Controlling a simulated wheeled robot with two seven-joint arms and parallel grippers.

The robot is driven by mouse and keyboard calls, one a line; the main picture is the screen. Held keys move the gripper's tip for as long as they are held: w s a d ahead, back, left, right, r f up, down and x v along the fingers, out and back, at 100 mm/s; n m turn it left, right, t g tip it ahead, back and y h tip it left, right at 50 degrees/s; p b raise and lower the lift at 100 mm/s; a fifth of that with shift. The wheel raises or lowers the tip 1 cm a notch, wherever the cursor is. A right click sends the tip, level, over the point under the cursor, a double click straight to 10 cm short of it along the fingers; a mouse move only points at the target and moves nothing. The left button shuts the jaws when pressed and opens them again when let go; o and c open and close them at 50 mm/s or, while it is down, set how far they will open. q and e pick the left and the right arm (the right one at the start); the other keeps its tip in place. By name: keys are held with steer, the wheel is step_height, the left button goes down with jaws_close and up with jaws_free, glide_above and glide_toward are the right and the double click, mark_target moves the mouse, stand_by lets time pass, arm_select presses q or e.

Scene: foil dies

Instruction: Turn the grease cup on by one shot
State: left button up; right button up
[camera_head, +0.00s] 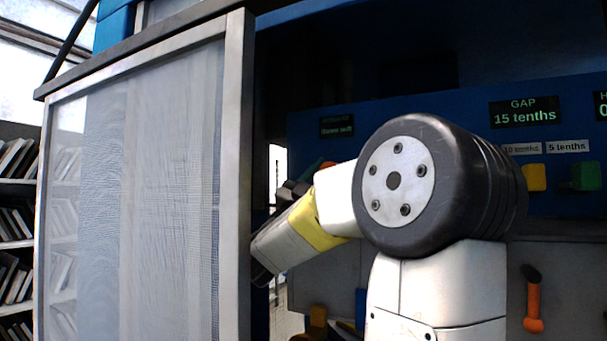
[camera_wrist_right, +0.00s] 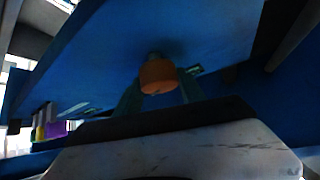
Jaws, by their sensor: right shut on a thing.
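The grease cup's orange cap (camera_wrist_right: 158,77) shows in the wrist view, on a dark stem under the blue machine panel. My right gripper (camera_wrist_right: 160,90) has one finger on each side of the cap and is shut on it. In the head view my right arm reaches in beside the guard frame, and its own links hide most of the right gripper (camera_head: 291,191). Only dark finger parts and a bit of orange-red beyond the wrist show there. Any turn mark on the cap cannot be made out. My left gripper is not in view.
A framed mesh guard (camera_head: 150,190) stands close at the left of my arm. Shelves stand far left.

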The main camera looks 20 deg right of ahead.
stand_by(0.4)
steer(key=o, duration=1.4)
steer(key=shift+c, duration=0.2)
